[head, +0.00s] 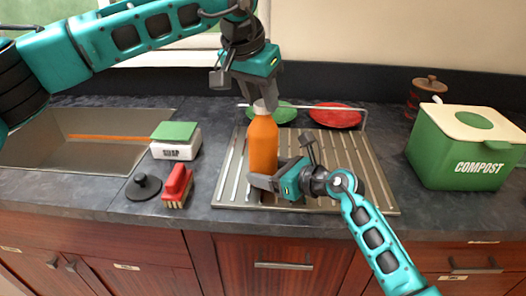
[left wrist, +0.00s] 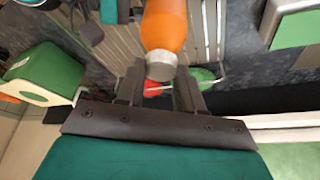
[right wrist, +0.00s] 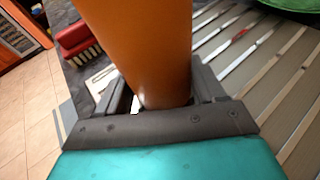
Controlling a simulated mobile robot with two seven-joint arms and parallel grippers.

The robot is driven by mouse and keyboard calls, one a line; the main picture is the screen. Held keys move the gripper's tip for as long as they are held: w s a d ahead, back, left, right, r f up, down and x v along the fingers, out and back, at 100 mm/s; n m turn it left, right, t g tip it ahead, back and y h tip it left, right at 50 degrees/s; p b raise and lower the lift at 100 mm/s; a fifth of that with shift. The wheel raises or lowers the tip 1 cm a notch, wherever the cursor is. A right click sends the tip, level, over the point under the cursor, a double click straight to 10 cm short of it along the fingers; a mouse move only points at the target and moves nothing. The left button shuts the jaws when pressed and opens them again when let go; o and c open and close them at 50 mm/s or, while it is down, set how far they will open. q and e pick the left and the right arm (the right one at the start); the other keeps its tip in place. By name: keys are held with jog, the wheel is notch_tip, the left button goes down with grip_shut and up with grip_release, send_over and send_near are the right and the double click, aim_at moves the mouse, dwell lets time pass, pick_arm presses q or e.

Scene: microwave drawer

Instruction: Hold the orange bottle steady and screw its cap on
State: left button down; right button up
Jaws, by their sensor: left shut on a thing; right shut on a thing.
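The orange bottle (head: 263,146) stands upright on the ribbed metal drainboard (head: 227,170). It also shows in the left wrist view (left wrist: 165,24) and fills much of the right wrist view (right wrist: 140,45). A silver-grey cap (left wrist: 161,66) sits at the bottle's top. My left gripper (head: 265,102) comes down from above and is shut on the cap, with a finger on each side (left wrist: 160,85). My right gripper (head: 270,184) is shut around the bottle's lower body (right wrist: 165,95). Whether the cap's thread is engaged cannot be told.
A green compost bin (head: 468,146) stands at the right. Green and red plates (head: 336,117) sit in a rack behind the bottle. A soap box (head: 176,149), a black sink plug (head: 143,186) and a red brush (head: 176,184) lie left, beside the sink (head: 75,150).

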pick_arm(q)
jog(key=shift+s+d, duration=0.2)
jog(key=shift+d, duration=0.05)
jog(key=c, duration=0.8)
grip_release()
jog(key=shift+w+a, duration=0.1)
jog(key=n+y, duration=0.1)
jog(key=n, duration=0.3)
jog(key=shift+y, duration=0.3)
jog(key=n+y, duration=0.1)
jog(key=n, duration=0.4)
jog(key=shift+y, duration=0.4)
jog(key=shift+c, duration=0.3)
